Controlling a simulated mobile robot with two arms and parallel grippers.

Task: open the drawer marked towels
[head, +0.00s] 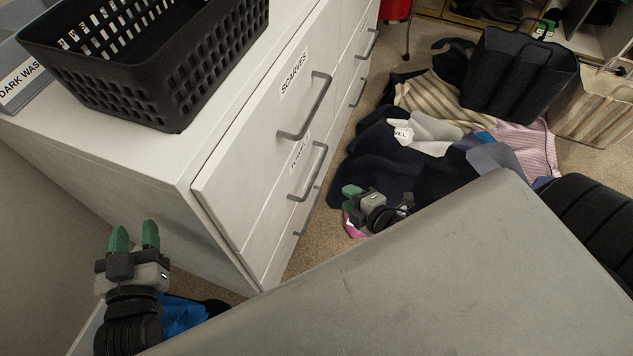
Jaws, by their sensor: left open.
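A white drawer cabinet (150,158) fills the left and centre. Its upper near drawer (250,135) carries a label reading SCARVES and has a grey bar handle. The drawer below it (272,198) has a label (299,153) partly hidden behind a handle, so I cannot read it in full. Its own bar handle (309,178) shows. My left gripper (134,236) is open and empty beside the cabinet's left side, apart from the handles. My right gripper (360,200) is low over the floor, right of the cabinet; its fingers are too unclear to judge.
A black basket (150,85) and a bin labelled DARK WAS… (18,88) stand on the cabinet. Clothes (385,160) cover the floor to the right, with a dark hamper (515,75) behind. Bare carpet (325,235) shows between the cabinet and the clothes.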

